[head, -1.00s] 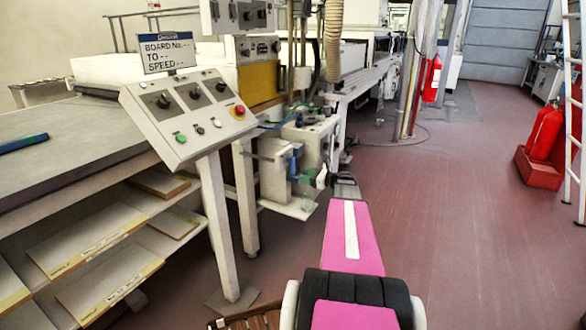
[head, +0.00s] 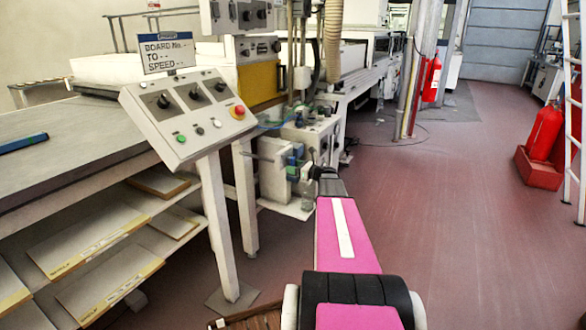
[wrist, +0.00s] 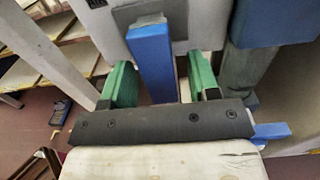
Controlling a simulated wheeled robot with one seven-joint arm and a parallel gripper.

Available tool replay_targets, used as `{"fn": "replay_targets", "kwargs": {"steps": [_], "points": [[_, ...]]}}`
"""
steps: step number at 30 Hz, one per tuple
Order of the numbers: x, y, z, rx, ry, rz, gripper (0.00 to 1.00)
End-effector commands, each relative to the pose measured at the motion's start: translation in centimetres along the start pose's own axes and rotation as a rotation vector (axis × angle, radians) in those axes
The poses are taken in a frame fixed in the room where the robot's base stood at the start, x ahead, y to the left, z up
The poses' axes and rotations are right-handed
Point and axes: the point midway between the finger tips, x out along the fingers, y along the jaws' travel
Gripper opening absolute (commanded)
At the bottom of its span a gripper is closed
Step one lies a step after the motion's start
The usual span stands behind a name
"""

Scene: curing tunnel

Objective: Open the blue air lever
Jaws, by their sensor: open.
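The blue air lever (wrist: 152,60) shows in the wrist view as a flat blue bar against a pale unit with a grey plate. My gripper (wrist: 160,82) is open, with one green finger on each side of the lever. Gaps show between the lever and both fingers, so it is not gripped. The lever's near end is hidden behind the dark gripper body. In the head view my gripper (head: 298,158) is at the pale air unit beside the machine, small and partly hidden by my arm. I cannot clearly pick out the lever there.
A slanted control panel (head: 188,112) on a post stands left of my arm. A shelved bench (head: 70,165) is at the far left. In the wrist view a dark blue block (wrist: 275,22) is right of the fingers. The red floor (head: 450,200) to the right is clear up to the fire extinguisher (head: 545,132).

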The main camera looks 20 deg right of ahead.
Motion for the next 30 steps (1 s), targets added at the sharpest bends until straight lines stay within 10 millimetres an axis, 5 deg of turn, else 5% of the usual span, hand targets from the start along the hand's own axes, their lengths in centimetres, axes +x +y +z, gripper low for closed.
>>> {"fn": "replay_targets", "kwargs": {"steps": [10,15,16,30], "points": [[0.38,0.01,0.01,0.000,0.000,0.000,0.55],[0.38,0.00,0.01,0.000,0.000,0.000,0.03],[0.37,0.01,0.01,0.000,0.000,0.000,0.00],[0.37,-0.36,0.02,-0.100,0.000,-0.001,0.00]]}}
